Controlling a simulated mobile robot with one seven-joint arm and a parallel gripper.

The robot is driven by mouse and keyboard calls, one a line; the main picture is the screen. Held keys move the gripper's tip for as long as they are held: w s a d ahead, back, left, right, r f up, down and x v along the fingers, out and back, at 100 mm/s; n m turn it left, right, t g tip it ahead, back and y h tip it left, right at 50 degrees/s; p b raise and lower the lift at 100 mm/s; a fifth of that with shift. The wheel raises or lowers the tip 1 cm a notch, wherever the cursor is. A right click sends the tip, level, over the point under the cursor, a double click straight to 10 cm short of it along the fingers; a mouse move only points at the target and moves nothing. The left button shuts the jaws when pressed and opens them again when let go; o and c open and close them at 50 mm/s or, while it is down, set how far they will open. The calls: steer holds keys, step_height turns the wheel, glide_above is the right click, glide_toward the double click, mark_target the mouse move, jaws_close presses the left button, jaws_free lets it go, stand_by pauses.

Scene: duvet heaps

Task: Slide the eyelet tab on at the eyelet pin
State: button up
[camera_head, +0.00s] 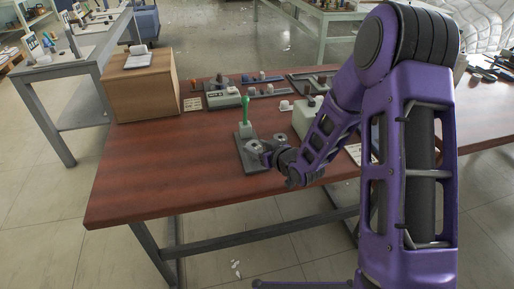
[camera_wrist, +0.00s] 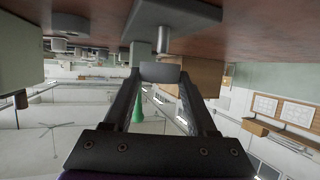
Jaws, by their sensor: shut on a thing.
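My gripper (camera_wrist: 160,82) is shut on a small grey piece, which looks like the eyelet tab (camera_wrist: 160,72), held across between the fingertips in the wrist view. Just past it, a short metal pin (camera_wrist: 164,42), likely the eyelet pin, stands on a grey base (camera_wrist: 180,14); this view is upside down. The tab appears close to the pin's free end, but I cannot tell if they touch. In the head view my gripper (camera_head: 262,149) is over the dark grey base plate (camera_head: 250,165); there the tab and pin cannot be made out clearly.
A green upright rod (camera_head: 245,109) on a pale block (camera_head: 245,130) stands just behind my gripper. A pale box (camera_head: 304,122) is to the right, a wooden box (camera_head: 145,85) at the back left. Small fixtures line the table's back; the front left of the table (camera_head: 150,180) is clear.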

mark_target(257, 163)
steer(key=shift+f+b, duration=0.65)
steer(key=shift+f, duration=1.4)
steer(key=o, duration=1.4)
steer(key=p+v, duration=0.8)
steer(key=v, duration=0.9)
steer(key=shift+s+d, duration=0.15)
